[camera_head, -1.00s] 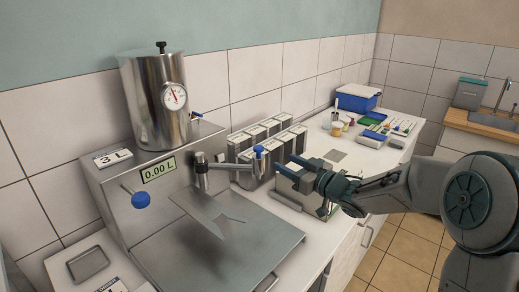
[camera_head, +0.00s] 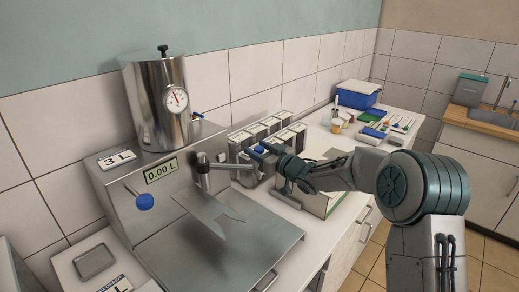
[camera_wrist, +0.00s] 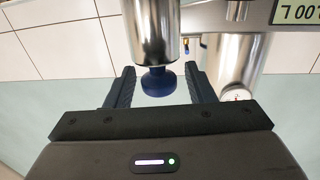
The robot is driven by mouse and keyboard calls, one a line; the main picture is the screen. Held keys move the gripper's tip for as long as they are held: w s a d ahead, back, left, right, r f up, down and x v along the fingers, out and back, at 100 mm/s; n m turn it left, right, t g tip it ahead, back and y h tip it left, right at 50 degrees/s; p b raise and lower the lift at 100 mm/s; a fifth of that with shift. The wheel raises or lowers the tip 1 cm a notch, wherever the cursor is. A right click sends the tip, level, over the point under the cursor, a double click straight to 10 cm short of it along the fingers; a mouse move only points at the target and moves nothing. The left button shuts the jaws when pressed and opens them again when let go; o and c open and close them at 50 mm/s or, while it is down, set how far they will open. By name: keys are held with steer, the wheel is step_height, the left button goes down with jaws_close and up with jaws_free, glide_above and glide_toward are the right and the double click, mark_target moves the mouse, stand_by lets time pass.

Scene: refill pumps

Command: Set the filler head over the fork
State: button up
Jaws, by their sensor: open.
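The filler head (camera_wrist: 155,30) is a shiny metal cylinder with a blue knob (camera_wrist: 157,82). It hangs on a short swing arm (camera_head: 228,167) from the post on the filling machine, off to the right of the fork. The fork (camera_head: 212,210) is a bare metal plate with a notched end, over the machine's steel tray. My gripper (camera_head: 264,151) is at the filler head and partly hides it in the head view. In the wrist view, the open fingers (camera_wrist: 160,80) stand on both sides of the blue knob, with gaps showing.
The machine carries a steel tank (camera_head: 160,105) with a gauge, a 0.00 L display (camera_head: 161,171) and another blue knob (camera_head: 144,201). Several metal canisters (camera_head: 272,128) stand close behind my gripper. A box-like can (camera_head: 325,203) stands below my arm. The steel tray (camera_head: 255,250) is clear.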

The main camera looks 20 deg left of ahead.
steer(key=shift+c, duration=0.3)
jaws_close()
steer(key=shift+d, duration=0.1)
steer(key=shift+s+f+b, duration=0.1)
steer(key=shift+s+b, duration=0.1)
steer(key=shift+b, duration=0.35)
